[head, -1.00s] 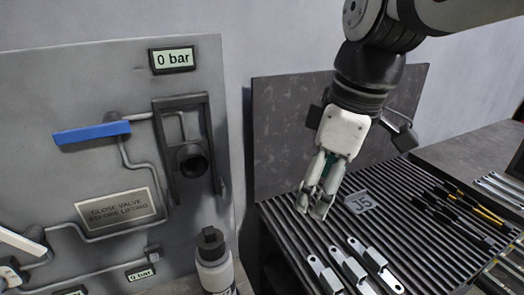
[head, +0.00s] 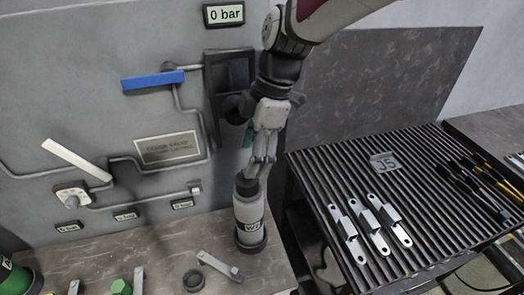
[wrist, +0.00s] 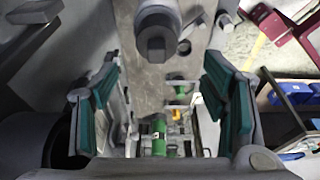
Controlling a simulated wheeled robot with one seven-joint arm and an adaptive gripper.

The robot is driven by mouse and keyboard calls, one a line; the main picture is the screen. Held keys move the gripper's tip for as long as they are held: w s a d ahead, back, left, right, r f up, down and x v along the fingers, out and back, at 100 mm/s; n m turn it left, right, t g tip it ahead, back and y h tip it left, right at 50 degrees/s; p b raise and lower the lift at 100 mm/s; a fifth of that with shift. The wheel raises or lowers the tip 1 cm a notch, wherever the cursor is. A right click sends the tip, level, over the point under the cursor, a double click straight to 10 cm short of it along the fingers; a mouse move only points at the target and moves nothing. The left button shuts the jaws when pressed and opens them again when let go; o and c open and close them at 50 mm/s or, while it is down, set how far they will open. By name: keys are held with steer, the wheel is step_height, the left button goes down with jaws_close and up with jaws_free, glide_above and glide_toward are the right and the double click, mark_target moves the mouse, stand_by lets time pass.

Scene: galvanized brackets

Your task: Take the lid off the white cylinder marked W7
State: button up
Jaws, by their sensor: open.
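The white cylinder marked W7 (head: 249,217) stands upright on the grey bench in front of the panel, with a dark collar at its base. Its dark lid (head: 246,186) is on top. My gripper (head: 258,172) points down just above the lid, slightly to its right in the head view; whether it touches the lid is unclear. In the wrist view, my gripper (wrist: 160,105) shows spread fingers with green pads and nothing clearly between them. A grey-and-dark capped shape at the top, probably the lid (wrist: 156,28), lies beyond the fingers.
The panel behind has a blue-handled valve (head: 153,80), a white lever (head: 77,161), pipes and displays reading 0 bar. A dark ring (head: 193,280) and a bracket (head: 219,266) lie on the bench near the cylinder. Brackets (head: 370,228) lie on the slatted table at right.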

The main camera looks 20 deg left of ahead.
mark_target(247, 180)
steer(key=shift+w+p+x, duration=0.1)
steer(key=shift+p+x, duration=0.35)
steer(key=shift+x, duration=1.15)
steer(key=shift+w+p+x, duration=0.15)
steer(key=shift+p+x, duration=0.3)
steer(key=shift+x, duration=1.2)
steer(key=c, duration=1.2)
